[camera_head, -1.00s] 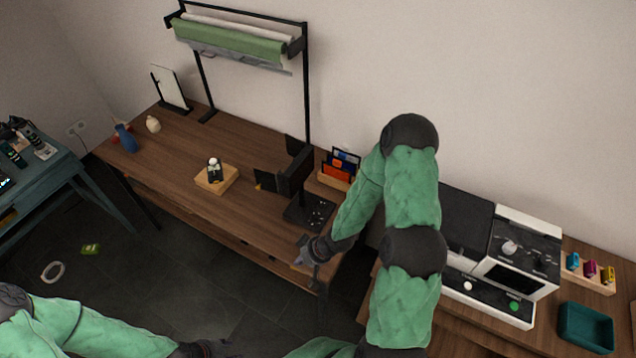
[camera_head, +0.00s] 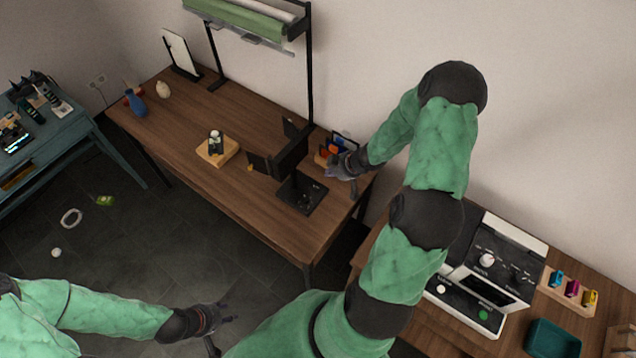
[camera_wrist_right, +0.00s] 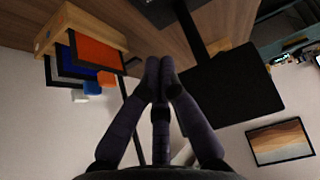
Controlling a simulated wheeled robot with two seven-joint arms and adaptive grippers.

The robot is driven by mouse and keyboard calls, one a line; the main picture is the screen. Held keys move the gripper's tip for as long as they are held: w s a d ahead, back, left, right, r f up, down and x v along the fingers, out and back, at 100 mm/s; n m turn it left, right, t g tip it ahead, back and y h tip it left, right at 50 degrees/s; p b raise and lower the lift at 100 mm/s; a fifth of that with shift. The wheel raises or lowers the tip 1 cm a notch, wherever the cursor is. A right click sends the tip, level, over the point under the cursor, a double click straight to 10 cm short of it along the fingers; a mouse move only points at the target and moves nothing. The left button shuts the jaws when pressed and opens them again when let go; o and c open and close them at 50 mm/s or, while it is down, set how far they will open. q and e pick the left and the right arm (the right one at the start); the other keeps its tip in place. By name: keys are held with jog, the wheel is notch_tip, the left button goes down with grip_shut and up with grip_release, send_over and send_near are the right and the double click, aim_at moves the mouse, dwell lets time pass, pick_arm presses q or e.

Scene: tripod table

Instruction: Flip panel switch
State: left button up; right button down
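A white-and-black machine (camera_head: 478,290) with a front control panel stands on the right-hand table. A white knob (camera_head: 487,259), a white button (camera_head: 441,289) and a green button (camera_head: 483,315) show on it; I cannot tell which part is the switch. My left gripper (camera_head: 222,318) is open over the floor.
A wooden holder with coloured cards (camera_head: 330,152) is close behind my right gripper and in the wrist view (camera_wrist_right: 98,52). A small device on a wooden block (camera_head: 217,150) is left of the stand.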

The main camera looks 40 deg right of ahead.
jog(key=b, duration=0.5)
send_over(313, 186)
jog(key=s, duration=0.2)
jog(key=f, duration=0.8)
jog(key=shift+w+d+f, duration=0.1)
jog(key=shift+d+f, duration=0.1)
jog(key=shift+f, duration=0.2)
jog(key=shift+s+d+f+b, duration=0.1)
jog(key=shift+f+b, duration=0.05)
jog(key=shift+f, duration=0.4)
jog(key=shift+s+f+b, duration=0.1)
jog(key=shift+f+b, duration=0.05)
jog(key=shift+f, duration=0.4)
jog(key=shift+s+f, duration=0.15)
jog(key=shift+f, duration=0.5)
